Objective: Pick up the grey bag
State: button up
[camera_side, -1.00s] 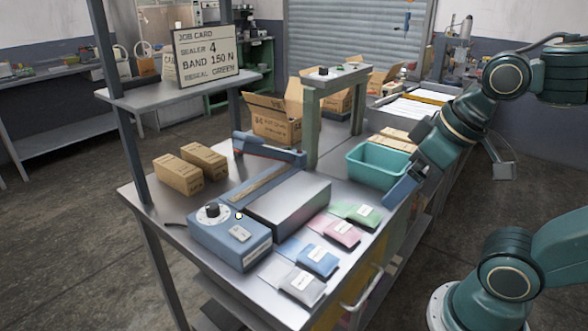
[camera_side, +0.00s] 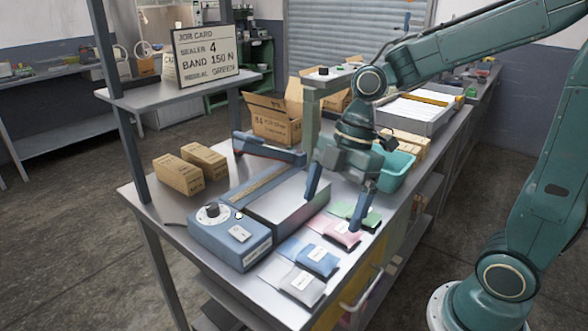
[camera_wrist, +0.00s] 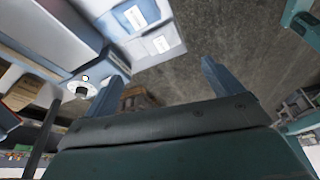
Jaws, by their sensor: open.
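The grey bag (camera_side: 300,284) lies flat at the front of the bench, with a white label on it. In the wrist view the grey bag (camera_wrist: 166,47) lies beyond the fingers, close to the bench edge. My gripper (camera_side: 333,212) is open and empty above the bench, over the pink and green bags. It is up and to the right of the grey bag in the side view and apart from it. Its two spread blue fingers also show in the wrist view (camera_wrist: 163,64).
A blue bag (camera_side: 316,259) lies directly beside the grey bag. The pink bag (camera_side: 341,230) and green bag (camera_side: 370,219) are partly covered by my fingers. The blue sealer (camera_side: 229,240) stands to the left. A teal bin (camera_side: 398,172) stands behind my gripper.

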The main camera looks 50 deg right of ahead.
jog(key=shift+w+a+f+n+g+y, duration=0.2)
jog(key=shift+w+f+n, duration=0.25)
jog(key=shift+n, duration=0.25)
jog(key=shift+w+a+f+n+g+y, duration=0.2)
jog(key=shift+w+f+n, duration=0.2)
jog(key=shift+n, duration=0.3)
jog(key=shift+f, duration=0.15)
send_over(304, 280)
jog(key=d, duration=0.2)
jog(key=shift+w+d+f, duration=0.1)
jog(key=shift+d+f, duration=0.05)
jog(key=shift+f, duration=3.75)
jog(key=shift+f, duration=0.1)
jog(key=shift+x, duration=2.5)
jog(key=shift+c, duration=0.4)
jog(key=c, duration=1)
